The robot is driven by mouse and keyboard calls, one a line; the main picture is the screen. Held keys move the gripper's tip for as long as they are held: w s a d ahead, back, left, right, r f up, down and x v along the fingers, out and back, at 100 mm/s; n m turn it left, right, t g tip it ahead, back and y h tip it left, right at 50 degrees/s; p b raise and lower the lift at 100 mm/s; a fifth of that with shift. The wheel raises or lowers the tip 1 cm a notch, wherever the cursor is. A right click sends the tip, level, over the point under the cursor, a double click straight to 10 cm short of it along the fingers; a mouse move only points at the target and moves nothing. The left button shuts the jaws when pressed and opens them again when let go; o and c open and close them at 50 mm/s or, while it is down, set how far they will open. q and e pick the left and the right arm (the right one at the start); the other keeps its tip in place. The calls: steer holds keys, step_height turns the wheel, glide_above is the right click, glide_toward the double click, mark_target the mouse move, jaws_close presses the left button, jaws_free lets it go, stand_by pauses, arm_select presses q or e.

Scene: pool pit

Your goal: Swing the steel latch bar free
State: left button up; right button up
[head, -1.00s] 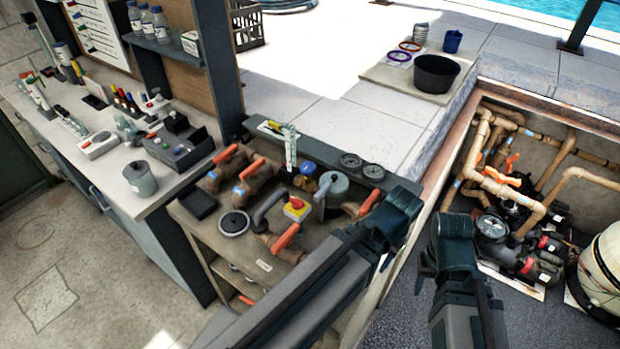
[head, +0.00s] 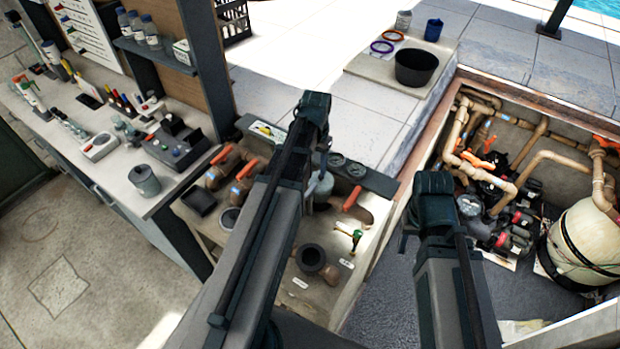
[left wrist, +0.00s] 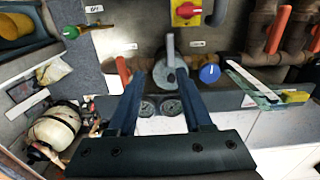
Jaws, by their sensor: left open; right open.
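A grey canister (head: 322,186) stands on the pipe bench, partly hidden by my left arm. In the left wrist view the canister (left wrist: 178,84) has a light grey bar (left wrist: 171,48) standing out over it, which looks like the steel latch bar. I cannot tell how it is fastened. My left gripper (head: 316,135) is over the back of the bench. In the left wrist view its fingers (left wrist: 160,78) are open, with the canister and bar showing between them and nothing gripped. My right gripper (head: 425,205) is open and empty, right of the bench above the pit edge.
Orange-handled valves (head: 352,200) and a dark round fitting (head: 311,258) crowd the bench. In the left wrist view a red knob on yellow (left wrist: 186,11) and a blue cap (left wrist: 209,74) sit close by. The pit at right holds pipes and a cream tank (head: 587,241).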

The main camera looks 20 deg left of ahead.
mark_target(310, 189)
arm_select(q)
steer(key=shift+w+a, duration=0.3)
steer(key=shift+a, duration=0.25)
steer(key=shift+w+a, duration=0.3)
steer(key=shift+a, duration=0.25)
steer(key=shift+f, duration=0.15)
step_height(310, 189, down, 14)
steer(key=b, duration=1.4)
steer(key=shift+r, duration=0.2)
steer(key=shift+c, duration=0.2)
jaws_close()
